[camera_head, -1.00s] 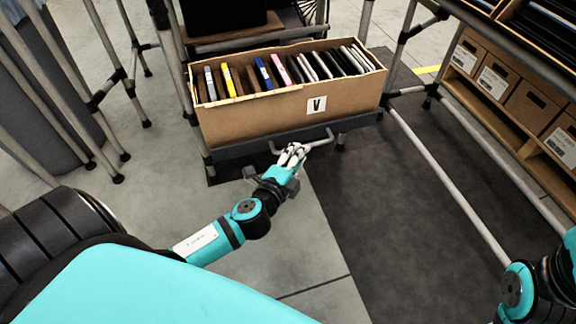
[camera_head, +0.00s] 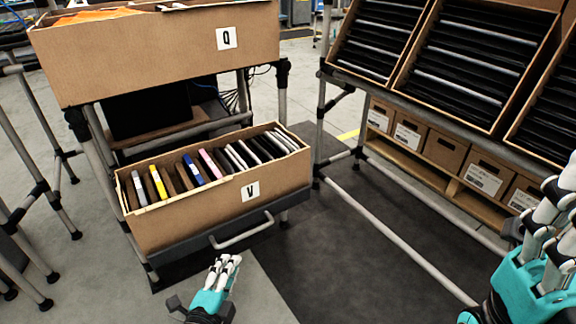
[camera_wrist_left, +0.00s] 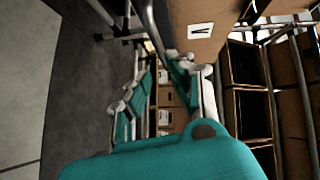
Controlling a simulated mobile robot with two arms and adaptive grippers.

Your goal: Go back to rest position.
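My left gripper (camera_head: 228,263) is low in the middle of the head view, just in front of and below the grey handle (camera_head: 243,233) of the lower tray. It appears apart from the handle and holds nothing. In the left wrist view its teal fingers with pale tips (camera_wrist_left: 165,85) stand apart with a gap between them. The open carton marked V (camera_head: 215,212) sits on that tray, tilted, with several coloured and dark cases inside. My right gripper (camera_head: 548,215) is at the right edge with its fingers pointing up; it is partly cut off, so its opening is unclear.
A larger carton marked Q (camera_head: 160,55) is on the rack's upper level, above carton V. A rack at right holds tilted cartons of dark cases (camera_head: 455,60) over lidded boxes (camera_head: 445,148). Its grey tube (camera_head: 400,235) runs low along the floor. The dark mat (camera_head: 340,270) is clear.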

